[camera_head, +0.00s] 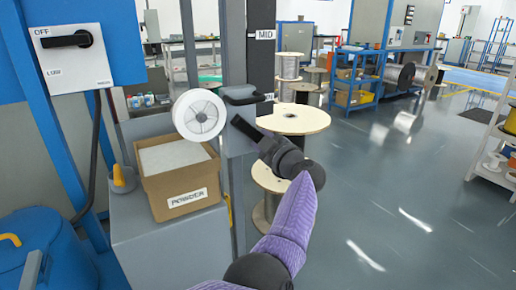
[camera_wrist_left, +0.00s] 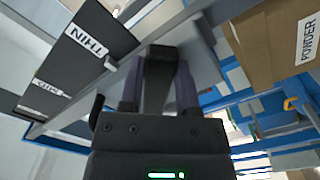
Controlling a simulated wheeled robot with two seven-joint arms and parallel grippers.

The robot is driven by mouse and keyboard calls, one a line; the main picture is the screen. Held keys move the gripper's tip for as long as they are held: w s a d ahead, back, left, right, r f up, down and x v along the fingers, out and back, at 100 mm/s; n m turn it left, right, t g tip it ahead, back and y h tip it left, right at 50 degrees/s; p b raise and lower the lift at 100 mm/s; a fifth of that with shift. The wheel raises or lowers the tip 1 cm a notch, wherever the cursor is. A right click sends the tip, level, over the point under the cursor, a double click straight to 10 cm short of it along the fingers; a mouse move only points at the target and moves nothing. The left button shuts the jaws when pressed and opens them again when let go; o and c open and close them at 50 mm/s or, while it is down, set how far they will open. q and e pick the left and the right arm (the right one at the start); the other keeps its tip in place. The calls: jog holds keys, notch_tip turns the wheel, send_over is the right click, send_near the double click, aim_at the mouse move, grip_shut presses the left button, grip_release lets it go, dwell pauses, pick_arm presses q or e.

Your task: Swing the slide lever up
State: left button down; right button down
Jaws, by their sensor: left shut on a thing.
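The slide lever, a short black bar (camera_head: 243,128), slants down and to the right from the grey plate on the upright post. My left gripper (camera_head: 262,144) comes in from the lower right and is shut on it. In the left wrist view the lever's dark end (camera_wrist_left: 160,68) sits between the two purplish fingers of my left gripper (camera_wrist_left: 159,88). The gripper hides part of the lever. A black handle (camera_head: 243,97) projects just above it on the post. A dark column carries a MID label (camera_head: 265,34); the wrist view shows a THIN label (camera_wrist_left: 87,41). My right gripper is not in view.
A white spool (camera_head: 199,115) is close to the left of the lever. Below it a cardboard POWDER box (camera_head: 178,176) stands on a grey cabinet (camera_head: 160,245). Wooden cable reels (camera_head: 293,119) stand behind my arm. The floor to the right is open.

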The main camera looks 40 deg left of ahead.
pick_arm(q)
jog(key=shift+w+d+r+n+b, duration=0.25)
jog(key=shift+r+n, duration=0.35)
jog(key=shift+n, duration=0.6)
jog(key=shift+w+r+n+b, duration=0.15)
jog(key=shift+w+r+n, duration=0.2)
jog(key=shift+r+n, duration=0.6)
jog(key=shift+w+d+r+n+b, duration=0.2)
jog(key=shift+w+r+n, duration=0.1)
jog(key=shift+n, duration=1.15)
jog(key=shift+r, duration=0.1)
jog(key=shift+c, duration=1.6)
grip_release()
